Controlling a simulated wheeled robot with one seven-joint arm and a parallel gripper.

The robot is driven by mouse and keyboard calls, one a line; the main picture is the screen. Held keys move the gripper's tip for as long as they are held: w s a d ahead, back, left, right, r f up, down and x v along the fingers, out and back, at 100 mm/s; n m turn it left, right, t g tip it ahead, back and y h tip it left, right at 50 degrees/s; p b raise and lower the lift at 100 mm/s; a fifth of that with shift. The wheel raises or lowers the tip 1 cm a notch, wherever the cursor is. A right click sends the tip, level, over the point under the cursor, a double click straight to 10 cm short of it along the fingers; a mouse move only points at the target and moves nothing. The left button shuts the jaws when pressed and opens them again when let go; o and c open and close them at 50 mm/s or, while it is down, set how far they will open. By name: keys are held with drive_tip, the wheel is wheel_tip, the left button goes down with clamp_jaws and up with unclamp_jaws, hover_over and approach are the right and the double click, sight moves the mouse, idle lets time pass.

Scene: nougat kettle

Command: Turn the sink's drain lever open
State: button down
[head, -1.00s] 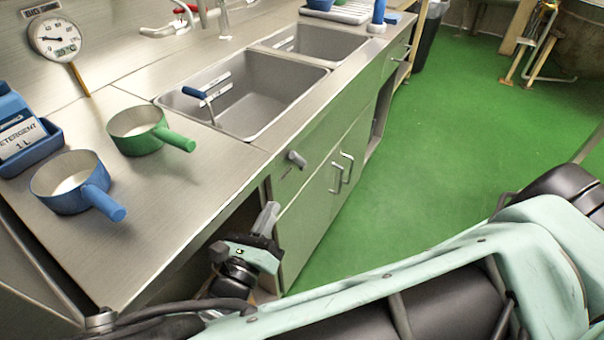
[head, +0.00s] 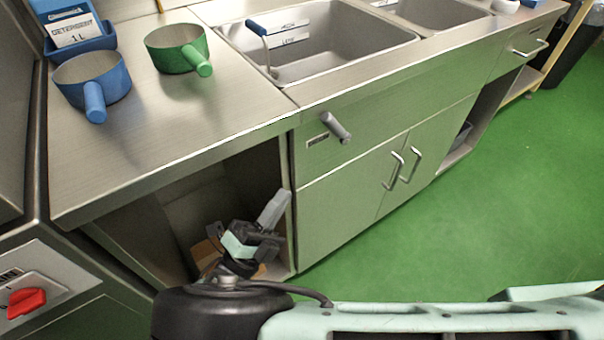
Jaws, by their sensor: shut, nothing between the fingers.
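The drain lever (head: 336,127) is a short grey handle on the front of the sink cabinet, below the counter edge. It slants down to the right, and a small label plate sits just left of it. The sink (head: 345,52) is a steel basin set in the counter above. My gripper (head: 274,207) is shut and empty, its grey fingers pointing up and slightly right. In the picture it is below and left of the lever, in front of the open cabinet bay, and apart from the lever.
A green pan (head: 177,49) and a blue pan (head: 91,80) stand on the counter, with a blue detergent holder (head: 82,38) behind. Cabinet doors (head: 360,180) with bar handles are below the lever. A red knob (head: 26,302) is at lower left. Green floor (head: 480,210) is clear at right.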

sight(330, 125)
drive_tip(key=p+x, duration=0.2)
drive_tip(key=x, duration=1.1)
drive_tip(key=shift+r, duration=0.1)
drive_tip(key=r+g+p, duration=0.1)
drive_tip(key=p, duration=0.1)
drive_tip(key=m+g+y+p, duration=0.1)
drive_tip(key=p, duration=0.1)
drive_tip(key=shift+w+d+r+g, duration=0.2)
drive_tip(key=shift+d+r+g, duration=0.1)
drive_tip(key=shift+r, duration=0.1)
drive_tip(key=shift+d+r+y+p, duration=0.1)
drive_tip(key=shift+d+y+p, duration=0.2)
drive_tip(key=shift+p, duration=0.15)
drive_tip(key=shift+w+d+r+p, duration=0.25)
drive_tip(key=shift+w+r+p, duration=0.1)
drive_tip(key=shift+p, duration=0.5)
drive_tip(key=shift+p+x, duration=1.05)
drive_tip(key=shift+x, duration=0.05)
drive_tip(key=shift+s+d, duration=0.15)
drive_tip(key=shift+s, duration=0.05)
drive_tip(key=shift+s+r, duration=0.1)
